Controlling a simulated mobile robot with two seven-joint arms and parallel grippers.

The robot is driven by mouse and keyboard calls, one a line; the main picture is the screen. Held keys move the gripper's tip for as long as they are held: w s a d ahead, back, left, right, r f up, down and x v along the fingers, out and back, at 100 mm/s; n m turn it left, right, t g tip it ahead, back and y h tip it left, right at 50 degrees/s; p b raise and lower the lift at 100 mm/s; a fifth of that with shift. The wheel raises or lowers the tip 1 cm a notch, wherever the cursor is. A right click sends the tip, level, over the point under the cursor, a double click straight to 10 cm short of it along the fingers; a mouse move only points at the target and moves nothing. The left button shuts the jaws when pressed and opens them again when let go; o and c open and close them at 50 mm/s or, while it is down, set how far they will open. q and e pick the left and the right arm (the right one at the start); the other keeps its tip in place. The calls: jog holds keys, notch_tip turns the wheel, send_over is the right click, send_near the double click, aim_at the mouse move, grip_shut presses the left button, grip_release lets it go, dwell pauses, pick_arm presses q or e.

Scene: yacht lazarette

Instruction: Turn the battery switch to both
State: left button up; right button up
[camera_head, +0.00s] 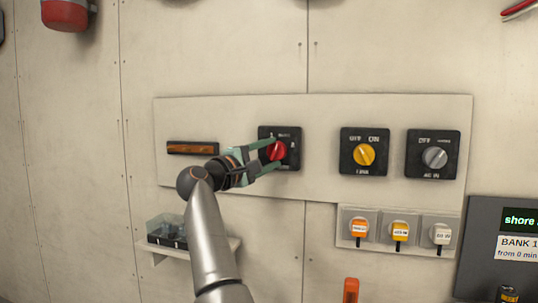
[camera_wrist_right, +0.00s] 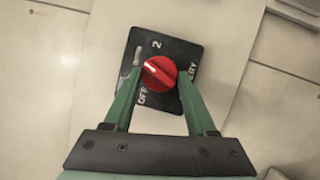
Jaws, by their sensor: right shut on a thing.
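The battery switch is a black square plate (camera_head: 293,134) with a round red knob (camera_head: 277,150), on the pale wall panel. In the right wrist view the red knob (camera_wrist_right: 160,73) has a white pointer mark towards its upper left. The plate (camera_wrist_right: 184,48) shows a "2" and "OFF"; lettering ending in "ERY" is at the right, and the left marking is partly hidden by a finger. My right gripper (camera_head: 274,153) is shut on the red knob, its green fingers (camera_wrist_right: 161,80) on either side. My left gripper is not in view.
Right of it are a yellow-knob switch (camera_head: 364,155) and a grey-knob switch (camera_head: 434,157). Labelled plugs or keys sit in clear holders (camera_head: 379,227) below. A small shelf (camera_head: 160,255) with a clear box is at lower left. A wooden bar (camera_head: 192,148) is left on the panel.

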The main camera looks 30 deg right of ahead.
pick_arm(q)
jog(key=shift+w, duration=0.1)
pick_arm(e)
jog(key=o, duration=1.4)
jog(key=shift+a, duration=0.1)
jog(key=shift+a+f, duration=0.15)
jog(key=shift+a, duration=0.15)
pick_arm(q)
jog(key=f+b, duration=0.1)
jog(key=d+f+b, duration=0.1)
jog(key=b, duration=0.1)
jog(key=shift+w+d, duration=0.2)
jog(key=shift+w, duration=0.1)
pick_arm(e)
jog(key=v, duration=1.1)
jog(key=shift+s+a, duration=0.25)
jog(key=shift+a, duration=0.05)
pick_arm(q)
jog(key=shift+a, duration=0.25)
